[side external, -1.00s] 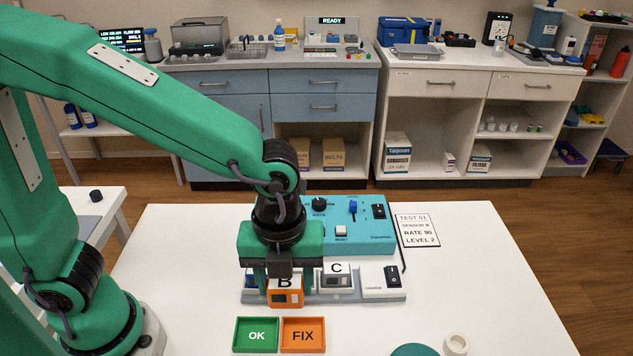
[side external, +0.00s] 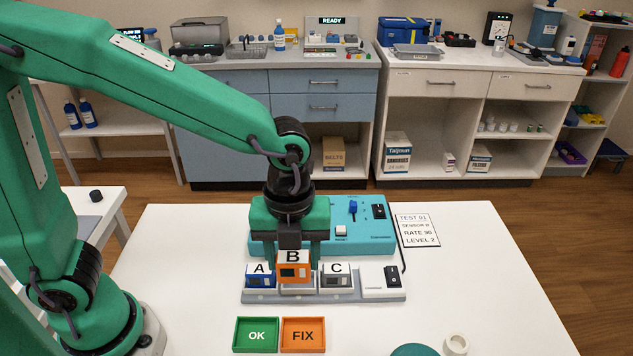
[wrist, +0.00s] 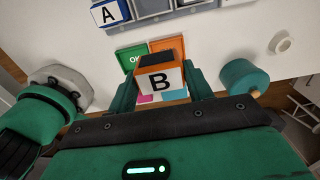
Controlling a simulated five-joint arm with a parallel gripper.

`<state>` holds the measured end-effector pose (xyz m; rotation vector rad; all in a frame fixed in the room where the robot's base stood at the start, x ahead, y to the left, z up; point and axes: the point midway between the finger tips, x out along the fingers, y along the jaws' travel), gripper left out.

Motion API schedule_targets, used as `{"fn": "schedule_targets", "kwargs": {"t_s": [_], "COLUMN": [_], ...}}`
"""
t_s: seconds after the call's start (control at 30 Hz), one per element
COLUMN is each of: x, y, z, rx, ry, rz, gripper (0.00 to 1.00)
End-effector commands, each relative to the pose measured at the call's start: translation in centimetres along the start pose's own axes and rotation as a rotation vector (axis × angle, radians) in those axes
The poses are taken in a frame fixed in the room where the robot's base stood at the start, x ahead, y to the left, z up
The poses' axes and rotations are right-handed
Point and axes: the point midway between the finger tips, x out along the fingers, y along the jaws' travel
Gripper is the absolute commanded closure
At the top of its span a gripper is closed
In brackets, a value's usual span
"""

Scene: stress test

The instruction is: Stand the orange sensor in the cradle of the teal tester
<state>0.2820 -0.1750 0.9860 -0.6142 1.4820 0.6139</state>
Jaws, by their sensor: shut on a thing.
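My gripper (side external: 292,250) is shut on the orange sensor (side external: 292,268), a block with a white top marked B. The sensor also shows between the fingers in the wrist view (wrist: 160,80). The tester has a knob, a blue lever, a black switch and a RESET button. My gripper hides part of the tester's front, and I cannot make out its cradle.
The charging rack (side external: 365,297) holds blue sensor A (side external: 260,280) and grey sensor C (side external: 337,279) on either side. The green OK tray (side external: 256,335) and orange FIX tray (side external: 303,335) lie in front. A TEST 01 card (side external: 416,230) lies right of the tester.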

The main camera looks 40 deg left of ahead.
Motion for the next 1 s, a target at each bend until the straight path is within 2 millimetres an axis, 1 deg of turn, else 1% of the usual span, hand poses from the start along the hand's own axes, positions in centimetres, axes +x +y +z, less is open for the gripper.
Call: {"fn": "schedule_targets", "kwargs": {"t_s": [0.03,0.27,0.4,0.5,0.6,0.7,0.8,1.0], "x": [-0.2,-1.1,-1.6,-2.0,-2.2,-2.4,-2.5,-2.6], "y": [-0.2,-0.4,-0.1,0.3,0.8,1.1,1.4,1.5], "z": [1.2,6.7,10.2,12.4,14.2,15.5,16.2,16.6], "rx": [-0.008,-0.009,-0.008,-0.007,-0.006,-0.003,-0.002,0.000], "ry": [0.000,0.000,0.000,-0.001,0.000,0.000,0.000,0.000], "rz": [0.000,-0.001,0.000,-0.001,0.000,0.000,0.000,0.000], "gripper": [0.74,0.74,0.74,0.74,0.74,0.74,0.74,0.74]}}
